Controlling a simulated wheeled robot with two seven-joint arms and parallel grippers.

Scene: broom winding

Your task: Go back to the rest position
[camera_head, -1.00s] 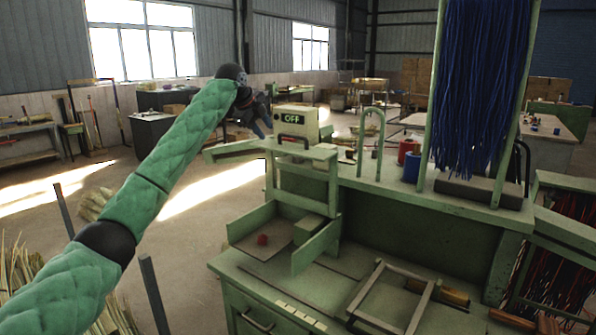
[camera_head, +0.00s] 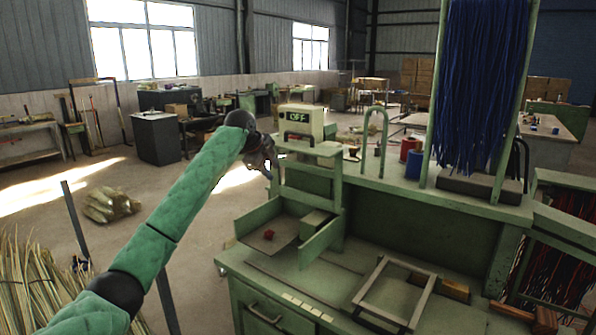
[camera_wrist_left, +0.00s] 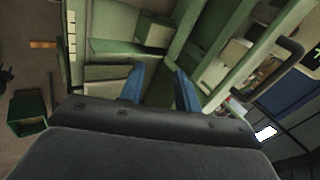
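My left arm comes in from the left in its green padded sleeve. Its gripper (camera_head: 267,165) is in the air just left of the grey-green control box (camera_head: 301,122) marked OFF, at the left end of the green workbench (camera_head: 390,160). In the left wrist view the two blue fingers of this gripper (camera_wrist_left: 160,88) are apart, with nothing between them. The bench shows beyond them. I do not see my right gripper in either view.
A green open tray with a small red object (camera_head: 269,234) lies below the gripper. Blue strands (camera_head: 480,80) hang from a frame at right. A metal frame (camera_head: 395,292) lies on the lower top. Straw bundles (camera_head: 108,204) are on the floor.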

